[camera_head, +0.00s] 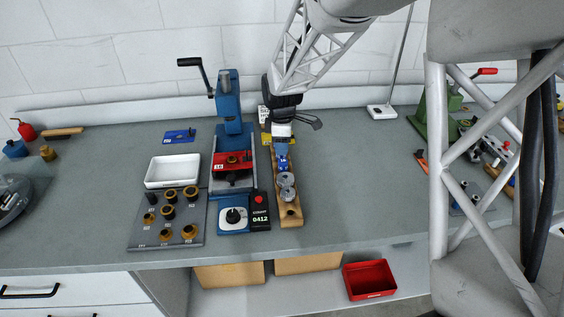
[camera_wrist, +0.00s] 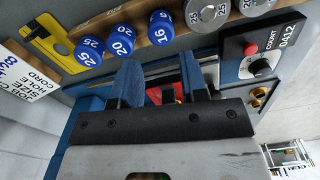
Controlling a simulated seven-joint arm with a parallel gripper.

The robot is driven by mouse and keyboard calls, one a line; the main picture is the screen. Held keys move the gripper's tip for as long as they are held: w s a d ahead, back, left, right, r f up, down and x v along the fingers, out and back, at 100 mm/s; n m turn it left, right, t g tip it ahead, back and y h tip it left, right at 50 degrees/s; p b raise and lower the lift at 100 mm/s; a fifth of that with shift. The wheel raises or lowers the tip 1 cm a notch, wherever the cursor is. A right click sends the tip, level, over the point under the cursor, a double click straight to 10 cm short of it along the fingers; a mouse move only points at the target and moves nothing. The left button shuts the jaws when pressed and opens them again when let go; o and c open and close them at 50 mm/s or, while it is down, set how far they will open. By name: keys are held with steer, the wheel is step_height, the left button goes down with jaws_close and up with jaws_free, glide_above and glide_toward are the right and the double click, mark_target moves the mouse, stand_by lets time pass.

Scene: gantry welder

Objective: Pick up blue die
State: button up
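Blue dies numbered 25 (camera_wrist: 89,52), 20 (camera_wrist: 121,40) and 16 (camera_wrist: 163,28) stand in a row on a wooden rack (camera_head: 291,220) in the wrist view. In the head view the blue dies (camera_head: 282,163) are small and partly hidden under my gripper (camera_head: 282,142). Silver dies (camera_head: 287,186) sit nearer the rack's front end; they also show in the wrist view (camera_wrist: 207,13). My gripper, with two dark blue fingers, is open in the wrist view (camera_wrist: 160,78). Nothing is held between the fingers, and the blue dies lie beyond their tips.
A blue press (camera_head: 229,110) with a red part (camera_head: 232,160) stands left of the rack. A counter box (camera_head: 259,210) is beside the rack's front. A white tray (camera_head: 172,171) and a grey plate with brass pieces (camera_head: 140,235) are farther left.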

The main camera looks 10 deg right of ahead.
mark_target(283, 161)
steer(key=shift+f, duration=0.15)
steer(key=shift+f, duration=1.15)
steer(key=shift+s+d+f, duration=0.1)
steer(key=shift+f, duration=1.2)
steer(key=shift+s+d+f, duration=0.1)
steer(key=shift+f, duration=1.2)
steer(key=c, duration=0.6)
steer(key=shift+c, duration=0.2)
steer(key=shift+r, duration=0.1)
